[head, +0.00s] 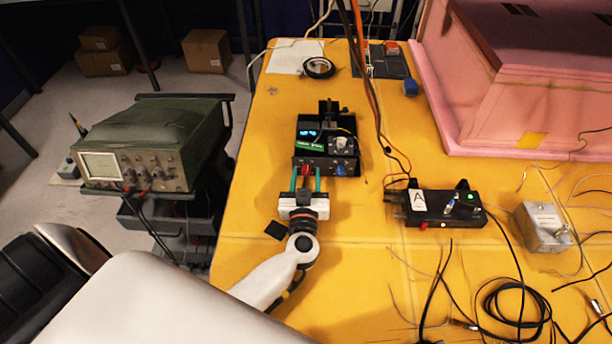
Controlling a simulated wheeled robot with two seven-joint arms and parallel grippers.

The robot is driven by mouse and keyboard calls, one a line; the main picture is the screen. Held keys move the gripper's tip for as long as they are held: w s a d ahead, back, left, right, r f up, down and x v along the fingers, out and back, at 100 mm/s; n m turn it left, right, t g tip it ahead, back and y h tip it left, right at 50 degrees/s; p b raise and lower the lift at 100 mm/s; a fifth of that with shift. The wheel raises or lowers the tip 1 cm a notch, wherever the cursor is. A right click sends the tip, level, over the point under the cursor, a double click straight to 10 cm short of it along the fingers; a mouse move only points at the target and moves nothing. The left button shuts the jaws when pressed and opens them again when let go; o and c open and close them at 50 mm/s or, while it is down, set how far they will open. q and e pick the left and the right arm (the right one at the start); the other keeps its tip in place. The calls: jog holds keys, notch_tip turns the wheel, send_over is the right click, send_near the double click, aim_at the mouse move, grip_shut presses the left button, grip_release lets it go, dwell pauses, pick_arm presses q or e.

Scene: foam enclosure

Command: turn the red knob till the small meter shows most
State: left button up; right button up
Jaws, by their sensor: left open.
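The red knob (307,169) is on the front face of a small black instrument box (325,150) on the yellow table. A small lit display (309,133) with blue marks shows on the box; I take it for the meter, but its reading is too small to read. My left gripper (306,182) is open, with its two greenish fingers pointing at the box. The fingertips are at the front face, one on each side of the red knob; I cannot tell whether they touch it. A blue knob (341,170) is just right of the red one. My right gripper is not in view.
A black box labelled A (445,208) stands to the right, with a grey metal box (543,227) beyond it. Loose cables (515,300) lie at the lower right. Cables hang down behind the instrument. A green oscilloscope (150,145) stands on a cart at the left. Pink foam (520,80) fills the back right.

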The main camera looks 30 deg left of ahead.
pick_arm(q)
jog(key=shift+w, duration=0.1)
grip_shut()
jog(key=shift+r+n+p, duration=0.1)
jog(key=shift+n+p, duration=0.25)
jog(key=shift+n, duration=0.45)
grip_release()
